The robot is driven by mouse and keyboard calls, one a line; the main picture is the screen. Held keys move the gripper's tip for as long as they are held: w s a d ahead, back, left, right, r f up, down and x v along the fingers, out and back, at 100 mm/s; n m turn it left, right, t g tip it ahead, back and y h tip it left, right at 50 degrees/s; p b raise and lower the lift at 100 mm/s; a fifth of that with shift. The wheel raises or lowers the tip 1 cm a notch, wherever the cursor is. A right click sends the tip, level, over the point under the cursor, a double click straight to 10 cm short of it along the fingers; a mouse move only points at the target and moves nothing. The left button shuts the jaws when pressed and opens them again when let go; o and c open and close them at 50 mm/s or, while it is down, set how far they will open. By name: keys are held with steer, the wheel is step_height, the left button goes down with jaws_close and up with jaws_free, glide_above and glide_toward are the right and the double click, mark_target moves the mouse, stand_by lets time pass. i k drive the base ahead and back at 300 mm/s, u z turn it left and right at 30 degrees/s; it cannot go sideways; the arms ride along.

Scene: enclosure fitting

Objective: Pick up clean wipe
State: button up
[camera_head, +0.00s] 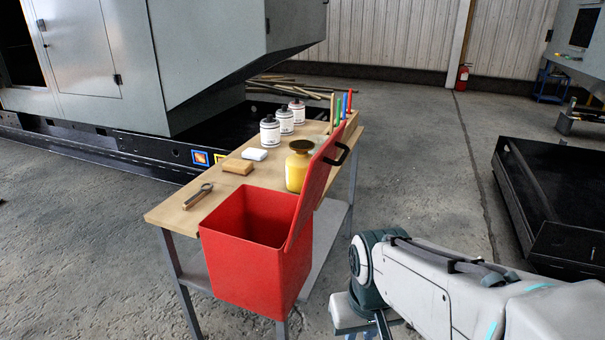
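A small white folded pad (254,154), which looks like the clean wipe, lies flat on the wooden worktable (168,213), behind a tan block (237,167). Its upper face is uncovered and nothing touches it. My arm reaches in from the lower right, and its lower part runs out of the bottom edge of the picture. My gripper is not visible. The arm stays to the right of the table, well apart from the white pad.
An open red bin (254,255) with its lid (318,185) raised stands at the table's near end. A yellow container (297,170), several white bottles (270,131), a metal tool (198,196) and coloured upright handles (343,105) are also there.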

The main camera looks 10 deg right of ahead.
mark_target(256, 154)
steer(key=u, duration=0.05)
steer(key=k, duration=1.1)
steer(key=z, duration=0.75)
steer(key=i, duration=0.8)
steer(key=u, duration=0.4)
steer(key=i, duration=0.8)
steer(key=u, duration=0.8)
